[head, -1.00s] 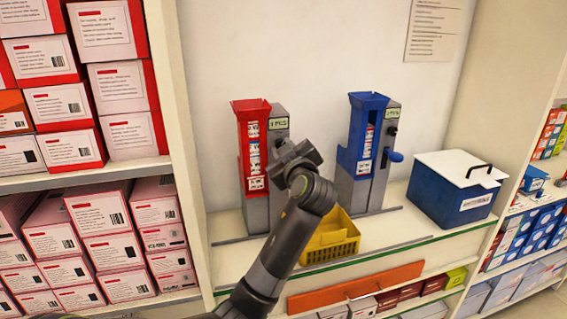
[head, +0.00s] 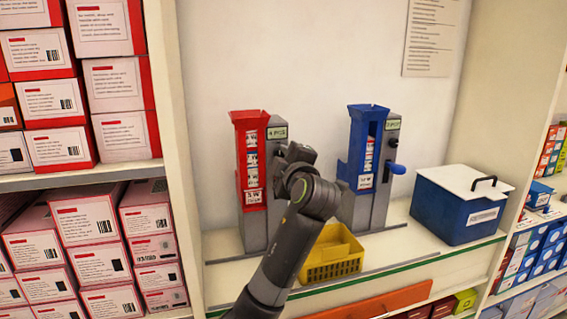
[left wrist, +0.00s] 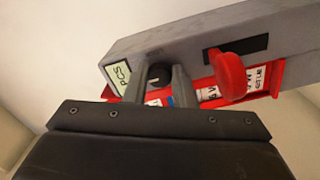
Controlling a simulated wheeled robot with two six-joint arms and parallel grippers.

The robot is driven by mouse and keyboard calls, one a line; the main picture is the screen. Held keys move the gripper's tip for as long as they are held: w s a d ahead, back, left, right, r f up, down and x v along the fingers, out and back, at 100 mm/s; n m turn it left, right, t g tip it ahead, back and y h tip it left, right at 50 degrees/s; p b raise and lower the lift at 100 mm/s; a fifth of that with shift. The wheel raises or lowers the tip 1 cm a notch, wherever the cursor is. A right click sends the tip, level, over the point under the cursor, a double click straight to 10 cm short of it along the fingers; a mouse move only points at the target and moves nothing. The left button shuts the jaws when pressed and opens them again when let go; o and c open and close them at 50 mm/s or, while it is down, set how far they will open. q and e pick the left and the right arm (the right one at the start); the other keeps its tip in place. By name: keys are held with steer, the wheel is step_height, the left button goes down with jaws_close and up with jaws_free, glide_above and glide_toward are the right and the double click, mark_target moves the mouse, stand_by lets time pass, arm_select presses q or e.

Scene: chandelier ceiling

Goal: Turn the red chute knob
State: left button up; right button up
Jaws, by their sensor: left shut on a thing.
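The red chute (head: 247,165) stands on the shelf against the back wall, with a grey side plate and a "4 PCS" label. My left gripper (head: 297,154) is at the right side of its grey plate and hides the knob in the head view. In the left wrist view, the two grey fingers (left wrist: 159,86) close around a small black knob (left wrist: 160,73) on the grey plate, next to the PCS label. A red handle (left wrist: 230,74) sticks out to the right of the fingers, apart from them. My right gripper is not in view.
A blue chute (head: 360,150) with a black knob and blue handle stands just right of my arm. A yellow basket (head: 334,265) sits in front of the chutes. A blue box with a white lid (head: 455,216) stands further right. Shelves of boxes flank both sides.

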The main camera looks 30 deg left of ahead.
arm_select(q)
steer(key=shift+r, duration=0.1)
stand_by(0.3)
steer(key=o, duration=1)
steer(key=shift+w, duration=0.1)
steer(key=shift+b+v, duration=2.65)
steer(key=shift+v, duration=6.05)
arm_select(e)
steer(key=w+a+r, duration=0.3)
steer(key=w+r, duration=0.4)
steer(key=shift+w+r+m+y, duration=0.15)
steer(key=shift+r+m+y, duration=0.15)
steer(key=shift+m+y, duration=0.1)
